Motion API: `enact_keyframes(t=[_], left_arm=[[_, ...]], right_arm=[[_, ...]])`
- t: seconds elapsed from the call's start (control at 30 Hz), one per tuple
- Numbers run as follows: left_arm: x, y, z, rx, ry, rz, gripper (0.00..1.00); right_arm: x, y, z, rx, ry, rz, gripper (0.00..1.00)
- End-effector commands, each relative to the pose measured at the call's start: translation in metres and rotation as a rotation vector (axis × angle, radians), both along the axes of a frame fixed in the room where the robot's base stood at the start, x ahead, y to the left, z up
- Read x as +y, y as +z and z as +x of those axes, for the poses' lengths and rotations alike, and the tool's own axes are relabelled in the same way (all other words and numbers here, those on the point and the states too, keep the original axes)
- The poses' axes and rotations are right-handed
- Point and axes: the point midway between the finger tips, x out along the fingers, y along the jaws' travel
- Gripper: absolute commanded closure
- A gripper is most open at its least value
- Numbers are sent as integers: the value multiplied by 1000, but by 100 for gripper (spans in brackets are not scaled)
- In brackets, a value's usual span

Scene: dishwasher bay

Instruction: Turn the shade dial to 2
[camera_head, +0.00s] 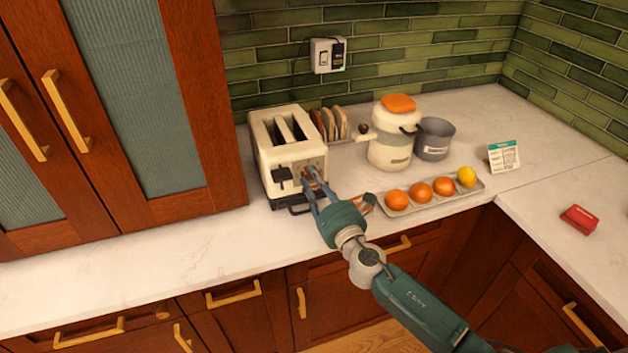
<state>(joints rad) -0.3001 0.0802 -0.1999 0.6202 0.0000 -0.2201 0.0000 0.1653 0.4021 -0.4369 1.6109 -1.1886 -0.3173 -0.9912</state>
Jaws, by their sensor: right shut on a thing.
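A cream toaster (272,140) with two slots on top stands on the counter against the cabinet. Its front panel faces me, with a dark lever (282,178) on the left of the panel. My right gripper (311,174) reaches up from the lower right to the right part of that front panel. Its fingers are shut on the shade dial, which they mostly cover. The dial's marks and its setting are too small and hidden to read. My left gripper is not in view.
Behind the toaster stands a rack with bread slices (335,124). To the right are a cream jar (392,145) with an orange lid, a grey pot (434,138), a tray (430,202) of oranges and a lemon, a card (503,156) and a red box (579,219). The left counter is clear.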

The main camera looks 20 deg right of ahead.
Motion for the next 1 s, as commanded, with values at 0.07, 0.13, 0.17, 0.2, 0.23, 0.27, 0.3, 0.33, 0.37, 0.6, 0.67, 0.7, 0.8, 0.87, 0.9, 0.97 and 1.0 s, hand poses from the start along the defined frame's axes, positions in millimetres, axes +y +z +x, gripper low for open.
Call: enact_keyframes(t=[0.07,0.13,0.17,0.2,0.23,0.27,0.3,0.33,0.37,0.6,0.67,0.7,0.8,0.87,0.9,0.97,1.0], left_arm=[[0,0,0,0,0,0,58],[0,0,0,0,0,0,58],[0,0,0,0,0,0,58],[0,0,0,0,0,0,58],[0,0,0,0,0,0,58],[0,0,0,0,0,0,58],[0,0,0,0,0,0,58],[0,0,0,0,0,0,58],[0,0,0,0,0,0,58],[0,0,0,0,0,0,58],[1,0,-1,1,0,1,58],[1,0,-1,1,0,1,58],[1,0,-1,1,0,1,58],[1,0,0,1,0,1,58],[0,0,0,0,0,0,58],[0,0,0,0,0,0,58],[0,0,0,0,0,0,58]], right_arm=[[-1,0,0,0,-3,-2,100],[-1,0,0,1,-3,-1,100],[-1,0,0,0,-2,-1,100],[-1,0,0,0,-2,-1,100],[-1,0,0,0,-2,-1,100],[-1,0,0,-1,-3,0,100],[-1,0,0,-1,-3,0,69],[-1,0,0,-1,-3,0,63],[-1,0,0,-1,-3,0,57],[-1,1,0,-1,0,1,56],[0,0,-1,-1,0,1,56],[0,0,-2,-1,0,1,56],[-2,-2,-12,1,0,1,56],[-2,-2,-22,2,1,1,56],[-3,-2,-29,2,1,1,56],[-5,-3,-42,3,1,1,56],[-6,-3,-52,3,-1,1,56]])
